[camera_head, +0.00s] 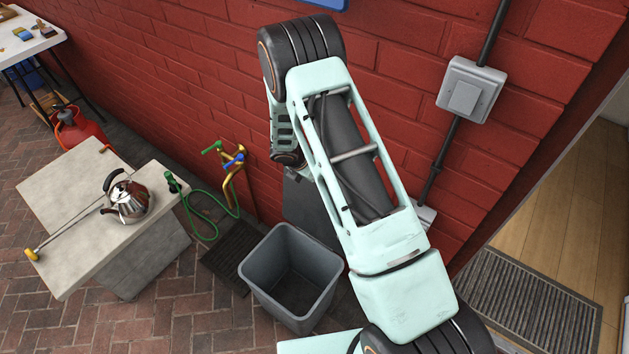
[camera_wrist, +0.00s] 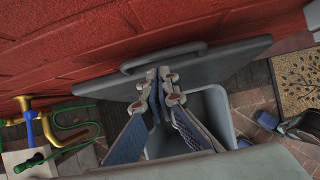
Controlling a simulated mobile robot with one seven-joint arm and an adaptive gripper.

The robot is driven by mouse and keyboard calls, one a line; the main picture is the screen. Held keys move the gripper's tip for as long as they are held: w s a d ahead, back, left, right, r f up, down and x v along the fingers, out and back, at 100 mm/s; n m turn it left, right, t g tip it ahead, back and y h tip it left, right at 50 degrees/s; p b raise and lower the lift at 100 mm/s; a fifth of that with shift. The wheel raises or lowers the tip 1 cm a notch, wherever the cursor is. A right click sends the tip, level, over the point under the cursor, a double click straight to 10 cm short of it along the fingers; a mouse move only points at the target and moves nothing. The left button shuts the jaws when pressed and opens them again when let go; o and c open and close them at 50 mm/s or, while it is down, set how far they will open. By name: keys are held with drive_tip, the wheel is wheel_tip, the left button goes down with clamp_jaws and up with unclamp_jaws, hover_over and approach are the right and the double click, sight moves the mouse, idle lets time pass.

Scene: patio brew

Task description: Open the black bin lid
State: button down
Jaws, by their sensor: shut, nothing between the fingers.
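The dark grey bin (camera_head: 290,278) stands on the brick paving by the red wall, with its mouth uncovered and its inside empty. Its lid (camera_head: 305,200) stands raised at the bin's wall side, partly hidden by my arm. In the wrist view the lid (camera_wrist: 232,62) is a wide grey panel with a bar handle (camera_wrist: 165,54) along its far edge. My gripper (camera_wrist: 158,78) is shut and empty, in front of the lid near the handle. I cannot tell whether it touches the lid. In the head view my arm hides the gripper.
A concrete counter (camera_head: 75,235) with a steel kettle (camera_head: 128,198) and a yellow-ended stick stands left. A brass tap (camera_head: 232,165) with a green hose is on the wall between. A grey switch box (camera_head: 470,88) and a doorway with a mat (camera_head: 530,305) are right.

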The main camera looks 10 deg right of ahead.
drive_tip(key=shift+w+d+f, duration=0.1)
drive_tip(key=shift+w+d, duration=0.75)
drive_tip(key=shift+d, duration=0.05)
